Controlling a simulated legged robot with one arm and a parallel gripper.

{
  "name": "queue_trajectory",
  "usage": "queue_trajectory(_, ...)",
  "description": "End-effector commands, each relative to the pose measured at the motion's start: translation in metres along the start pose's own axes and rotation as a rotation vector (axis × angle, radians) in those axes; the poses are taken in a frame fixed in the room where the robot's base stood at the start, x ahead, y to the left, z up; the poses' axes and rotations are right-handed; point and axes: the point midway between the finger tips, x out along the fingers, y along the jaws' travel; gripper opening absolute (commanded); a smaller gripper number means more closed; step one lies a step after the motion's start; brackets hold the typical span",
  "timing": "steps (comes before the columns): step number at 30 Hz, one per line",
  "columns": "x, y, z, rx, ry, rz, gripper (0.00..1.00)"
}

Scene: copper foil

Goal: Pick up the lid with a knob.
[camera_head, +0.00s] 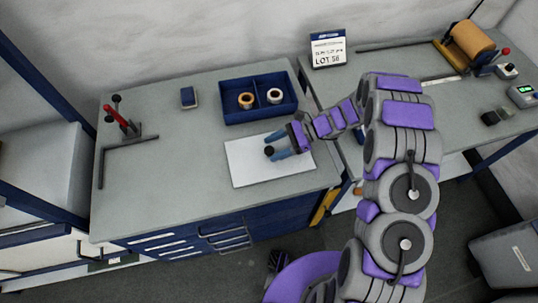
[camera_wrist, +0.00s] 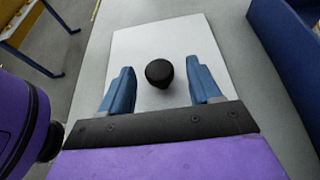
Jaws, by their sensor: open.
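A round black knob (camera_head: 269,151) shows over a flat white rectangular panel (camera_head: 243,173) on the grey bench. In the wrist view the knob (camera_wrist: 159,72) stands on the white panel (camera_wrist: 150,42), with a dark narrower part below its head. I cannot tell whether the panel itself is the lid. My gripper (camera_head: 270,146) is open, its blue fingers reaching over the panel from the right. In the wrist view my gripper (camera_wrist: 160,80) has one finger on each side of the knob, with a gap on both sides. Nothing is held.
A blue two-part tray (camera_head: 232,118) with two rolls stands behind the panel. A red-handled clamp (camera_head: 118,115), a dark angle piece (camera_head: 102,165) and a small dark blue box (camera_head: 188,97) lie left. A LOT sign (camera_head: 328,52) stands behind. The bench's front left is clear.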

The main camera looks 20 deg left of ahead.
Motion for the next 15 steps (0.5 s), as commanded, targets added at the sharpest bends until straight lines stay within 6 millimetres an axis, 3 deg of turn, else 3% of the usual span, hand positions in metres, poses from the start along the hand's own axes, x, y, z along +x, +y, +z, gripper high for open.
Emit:
queue_trajectory(6, 0.0004, -0.0002, 0.0003, -0.001, 0.000, 0.000, 0.63)
queue_trajectory(15, 0.0002, -0.0002, 0.0002, -0.002, 0.001, 0.000, 0.35)
